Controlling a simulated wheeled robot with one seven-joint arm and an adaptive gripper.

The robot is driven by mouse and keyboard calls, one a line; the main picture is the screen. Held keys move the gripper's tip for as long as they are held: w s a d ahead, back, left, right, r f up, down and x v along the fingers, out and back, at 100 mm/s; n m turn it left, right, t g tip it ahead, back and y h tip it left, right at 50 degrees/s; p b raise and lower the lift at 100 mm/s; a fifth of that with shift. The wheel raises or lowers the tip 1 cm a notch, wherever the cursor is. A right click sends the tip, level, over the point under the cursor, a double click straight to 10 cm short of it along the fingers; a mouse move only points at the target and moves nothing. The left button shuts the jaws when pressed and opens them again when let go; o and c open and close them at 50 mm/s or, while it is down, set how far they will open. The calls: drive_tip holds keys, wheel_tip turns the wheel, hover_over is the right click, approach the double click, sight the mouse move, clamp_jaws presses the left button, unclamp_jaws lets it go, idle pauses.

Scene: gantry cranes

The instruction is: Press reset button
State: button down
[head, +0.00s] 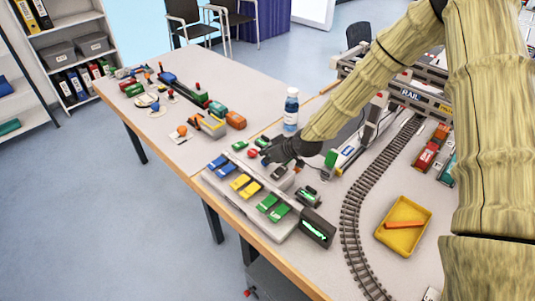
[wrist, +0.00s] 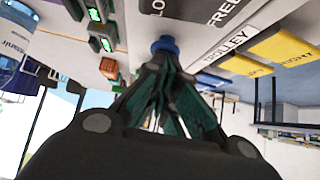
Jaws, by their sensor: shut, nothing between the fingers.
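A round blue button-like knob (wrist: 165,45) shows in the wrist view at the tips of my gripper. Its label cannot be read, so I cannot tell whether it is the reset button. My gripper (wrist: 163,58) is shut and empty, with its fingertips at the knob; whether they touch or press it is not clear. In the head view my black gripper (head: 267,160) reaches down behind the grey control panel (head: 250,213), and the knob is hidden there. The panel carries pairs of blue, yellow and green pieces.
A water bottle (head: 291,110) stands close behind my gripper. A black box with a green display (head: 318,228) sits at the panel's right end. A curved rail track (head: 352,205) and a yellow tray (head: 408,218) lie to the right. Toys fill the table's far left.

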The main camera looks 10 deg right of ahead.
sight(269, 164)
wheel_tip(269, 164, up, 4)
drive_tip(key=shift+f+p, duration=0.1)
drive_tip(key=shift+p, duration=0.6)
drive_tip(key=shift+s+d+b, duration=0.25)
drive_tip(key=shift+b, duration=0.25)
drive_tip(key=b+v, duration=0.2)
drive_tip(key=v, duration=0.7)
